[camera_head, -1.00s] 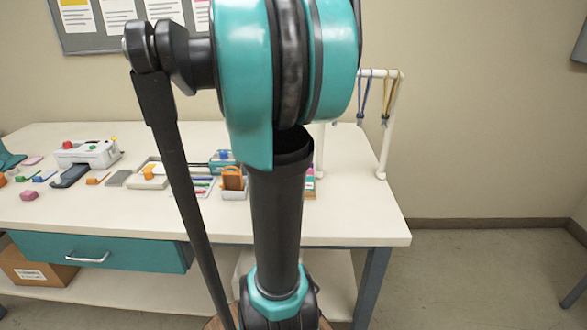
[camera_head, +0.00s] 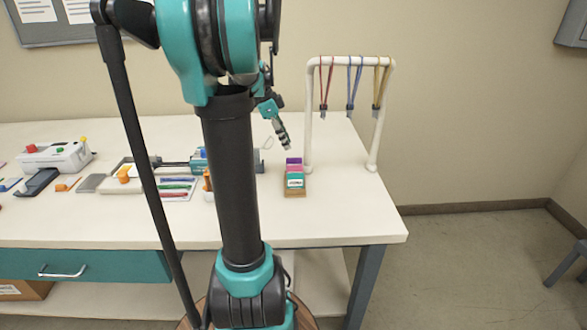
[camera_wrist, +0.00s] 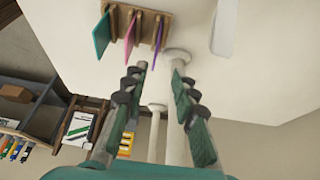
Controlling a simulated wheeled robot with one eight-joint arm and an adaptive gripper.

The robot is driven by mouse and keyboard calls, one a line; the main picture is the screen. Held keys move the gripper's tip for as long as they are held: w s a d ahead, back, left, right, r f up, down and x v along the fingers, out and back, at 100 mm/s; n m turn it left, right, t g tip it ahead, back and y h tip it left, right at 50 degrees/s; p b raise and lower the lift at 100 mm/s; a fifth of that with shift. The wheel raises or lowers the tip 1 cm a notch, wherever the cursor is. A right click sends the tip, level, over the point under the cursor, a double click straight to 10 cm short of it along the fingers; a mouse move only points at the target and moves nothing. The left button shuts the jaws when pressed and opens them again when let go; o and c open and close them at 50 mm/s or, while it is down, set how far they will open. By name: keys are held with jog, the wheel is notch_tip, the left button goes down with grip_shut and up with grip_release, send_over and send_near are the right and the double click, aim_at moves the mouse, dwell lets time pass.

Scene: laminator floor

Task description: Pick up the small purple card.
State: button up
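The small purple card (camera_head: 293,161) stands at the back of a wooden card holder (camera_head: 295,193), behind a pink card and a teal card (camera_head: 295,180). In the wrist view the purple card (camera_wrist: 158,34) is the rightmost of three upright cards in the holder (camera_wrist: 145,18), beside the pink card (camera_wrist: 130,34) and the teal card (camera_wrist: 102,36). My gripper (camera_head: 286,145) is above and slightly left of the holder in the head view. In the wrist view my gripper (camera_wrist: 159,67) is open, with nothing between its fingers; the purple card is beyond the fingertips.
A white rack (camera_head: 311,125) with hanging lanyards (camera_head: 354,85) stands just right of the holder. Left on the table are a pen tray (camera_head: 178,188), a white device (camera_head: 55,156) and small items. The table front near the holder is clear.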

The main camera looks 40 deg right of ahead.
aim_at(294, 160)
jog(key=x, duration=0.3)
jog(key=shift+f, duration=0.1)
jog(key=shift+s+a+x, duration=0.15)
jog(key=shift+x, duration=1.2)
jog(key=shift+s+a+x, duration=0.15)
jog(key=shift+x, duration=1.2)
grip_shut()
